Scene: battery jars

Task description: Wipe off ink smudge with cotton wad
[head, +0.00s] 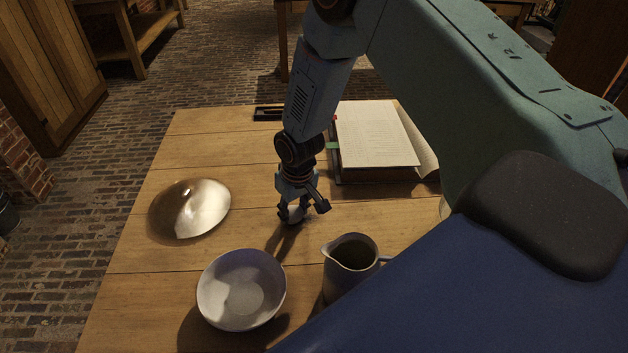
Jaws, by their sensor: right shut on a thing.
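My right gripper (301,211) points down over the middle of the wooden table, between the shiny metal dome and the open book. It is shut on a small whitish wad (295,215), which looks like the cotton wad and is mostly hidden by the fingers. The wad is at or just above the tabletop; I cannot tell whether it touches. I cannot make out an ink smudge; the gripper and its shadow cover part of the wood there. My left gripper is not in view.
A metal dome (190,208) lies at left on the table (150,290). A pale bowl (243,290) and a jug (350,270) stand in front of the gripper. An open book (375,135) and a small dark object (268,114) lie behind. Bare wood lies between dome and gripper.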

